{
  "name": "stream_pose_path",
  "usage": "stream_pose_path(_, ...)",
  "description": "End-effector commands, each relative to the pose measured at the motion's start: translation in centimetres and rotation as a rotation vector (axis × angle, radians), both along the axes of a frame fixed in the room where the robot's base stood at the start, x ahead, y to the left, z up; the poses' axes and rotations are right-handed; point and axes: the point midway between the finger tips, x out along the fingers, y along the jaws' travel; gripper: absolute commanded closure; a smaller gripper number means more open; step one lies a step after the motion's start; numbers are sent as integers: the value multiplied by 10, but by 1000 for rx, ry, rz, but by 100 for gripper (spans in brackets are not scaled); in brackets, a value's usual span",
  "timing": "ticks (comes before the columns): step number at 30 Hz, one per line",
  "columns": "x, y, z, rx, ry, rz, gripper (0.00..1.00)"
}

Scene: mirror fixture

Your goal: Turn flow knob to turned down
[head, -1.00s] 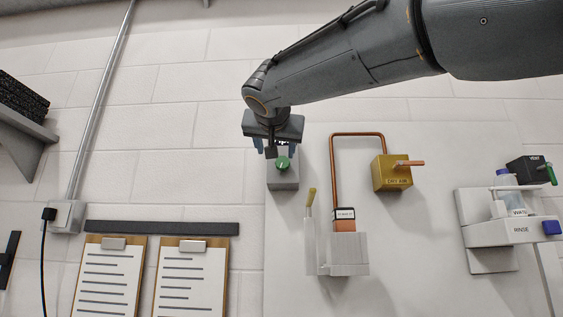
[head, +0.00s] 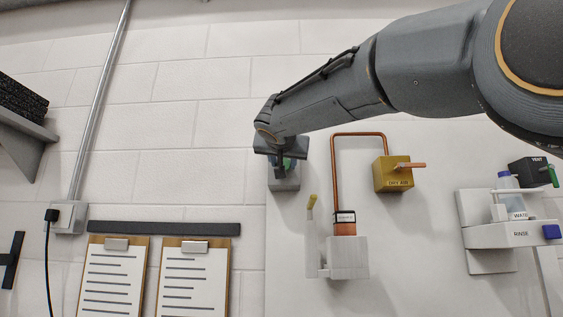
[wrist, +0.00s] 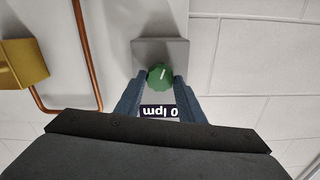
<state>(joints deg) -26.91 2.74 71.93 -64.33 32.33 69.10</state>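The green flow knob (wrist: 160,77) sits on a grey box (wrist: 160,48) on the wall. A pale pointer mark shows on its face. A dark label (wrist: 160,111) reading "0 lpm" appears upside down near it in the wrist view. My gripper (wrist: 160,85) is open, with one blue finger on each side of the knob and a small gap visible on both sides. In the head view my gripper (head: 283,166) is in front of the grey box (head: 285,185) and hides most of the knob.
A copper pipe (head: 335,170) runs right of the box to a yellow block (head: 393,174) labelled "DRY AIR". A white bracket (head: 348,258) with a yellow-tipped lever (head: 311,203) is below. Clipboards (head: 192,275) hang at lower left.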

Motion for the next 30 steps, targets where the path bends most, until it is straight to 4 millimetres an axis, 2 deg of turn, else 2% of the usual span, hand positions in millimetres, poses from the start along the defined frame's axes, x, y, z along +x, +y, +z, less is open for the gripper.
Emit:
stream_pose_path(1, 0, 0, 0, 0, 0, 0, 76)
stream_pose_path(3, 0, 0, 0, 0, 0, 0, 87)
stream_pose_path(4, 0, 9, -1, -1, 1, 2, 87)
stream_pose_path(14, 0, 2, -1, -57, 1, 3, 87)
stream_pose_path(20, 0, 1, -1, -183, 5, 2, 87)
stream_pose_path(30, 0, 2, -1, -497, 16, 1, 87)
